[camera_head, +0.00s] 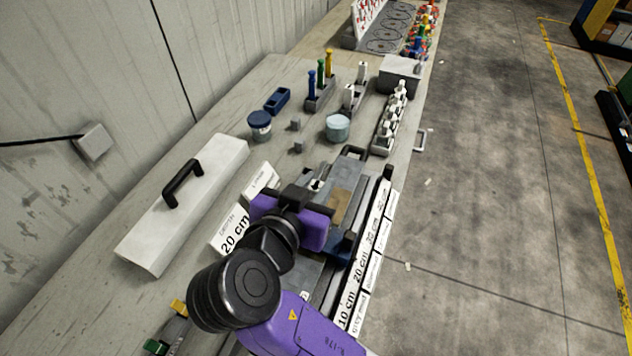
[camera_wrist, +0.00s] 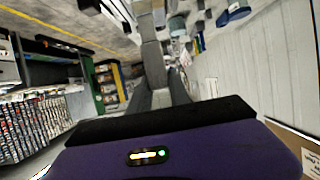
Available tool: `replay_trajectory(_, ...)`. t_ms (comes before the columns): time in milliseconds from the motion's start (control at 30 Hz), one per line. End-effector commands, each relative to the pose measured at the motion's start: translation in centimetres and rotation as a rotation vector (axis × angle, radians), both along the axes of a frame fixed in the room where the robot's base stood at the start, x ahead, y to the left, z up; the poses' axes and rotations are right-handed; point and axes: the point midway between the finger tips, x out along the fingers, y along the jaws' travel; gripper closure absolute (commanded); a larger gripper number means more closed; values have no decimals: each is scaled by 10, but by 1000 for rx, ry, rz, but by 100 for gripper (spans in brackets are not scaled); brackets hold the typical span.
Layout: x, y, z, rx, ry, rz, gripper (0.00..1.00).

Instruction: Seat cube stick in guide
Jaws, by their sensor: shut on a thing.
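My gripper (camera_head: 314,188) is low over the grey metal fixture in the middle of the bench, its purple body partly covering the view. In the wrist view the two dark fingers (camera_wrist: 160,95) are closed around a small grey piece (camera_wrist: 161,99), which looks like the cube stick. It is mostly hidden by my gripper in the head view. The guide seems to be the grey channelled fixture (camera_head: 350,168) with a brownish plate (camera_head: 339,206). I cannot tell whether the piece touches it.
Labelled length strips (camera_head: 370,240) line the right edge. A white lidded box (camera_head: 195,200) with a black handle lies left.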

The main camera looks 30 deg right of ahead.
Motion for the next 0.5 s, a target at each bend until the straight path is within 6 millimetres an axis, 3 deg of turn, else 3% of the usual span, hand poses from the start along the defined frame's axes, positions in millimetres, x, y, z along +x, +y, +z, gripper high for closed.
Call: replay_trajectory(500,0,0,-30,0,0,1,100)
